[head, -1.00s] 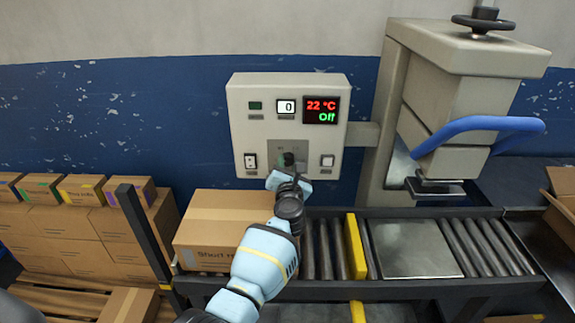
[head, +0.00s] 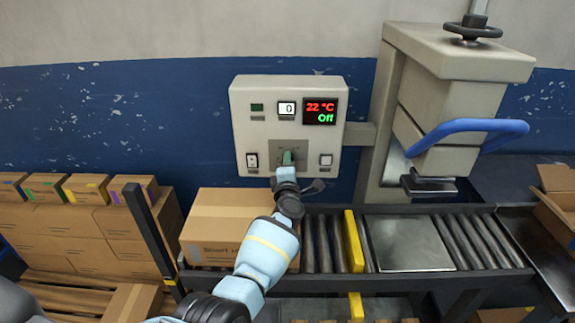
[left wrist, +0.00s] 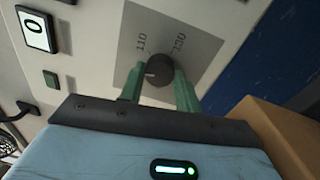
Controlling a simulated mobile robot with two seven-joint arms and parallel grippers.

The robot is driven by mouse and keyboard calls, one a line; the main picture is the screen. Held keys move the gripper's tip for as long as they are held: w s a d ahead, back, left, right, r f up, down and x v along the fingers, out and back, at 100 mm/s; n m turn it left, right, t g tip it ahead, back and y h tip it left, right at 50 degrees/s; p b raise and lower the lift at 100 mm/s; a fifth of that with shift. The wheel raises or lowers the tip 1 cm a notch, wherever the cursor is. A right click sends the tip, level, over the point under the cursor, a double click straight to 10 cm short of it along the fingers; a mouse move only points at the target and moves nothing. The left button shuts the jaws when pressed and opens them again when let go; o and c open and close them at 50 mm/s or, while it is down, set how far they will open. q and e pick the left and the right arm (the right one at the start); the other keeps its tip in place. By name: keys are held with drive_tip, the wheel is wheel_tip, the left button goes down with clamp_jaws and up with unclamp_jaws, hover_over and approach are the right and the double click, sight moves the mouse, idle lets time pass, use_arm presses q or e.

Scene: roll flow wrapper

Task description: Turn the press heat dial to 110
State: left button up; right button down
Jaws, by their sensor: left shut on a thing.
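The press heat dial (left wrist: 158,70) is a round dark knob on a grey plate marked 110 and 130 in the left wrist view. A small light mark on the knob points toward its left side in that view. My left gripper (left wrist: 160,88) has its green fingers on either side of the dial and is shut on it. In the head view my left gripper (head: 287,160) is at the lower middle of the control box (head: 240,110) and hides the dial. The box's displays read 0 and, in the head view, 22 °C (head: 321,111) with Off below. My right gripper is not in view.
A carton (head: 215,215) sits below the box, behind my left arm. A roller conveyor (head: 323,245) with a yellow bar (head: 354,240) runs to the right. The press (head: 440,100) with its blue handle (head: 470,130) stands right of the box. Stacked cartons (head: 75,240) are at the left.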

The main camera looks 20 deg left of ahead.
use_arm(q)
drive_tip(key=shift+m+h+p, duration=0.5)
drive_tip(key=shift+m+p, duration=0.15)
drive_tip(key=shift+m, duration=4.55)
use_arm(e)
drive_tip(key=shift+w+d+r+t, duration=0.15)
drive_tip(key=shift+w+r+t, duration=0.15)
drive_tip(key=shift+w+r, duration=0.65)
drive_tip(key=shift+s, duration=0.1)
use_arm(q)
drive_tip(key=o, duration=1)
drive_tip(key=shift+s, duration=0.15)
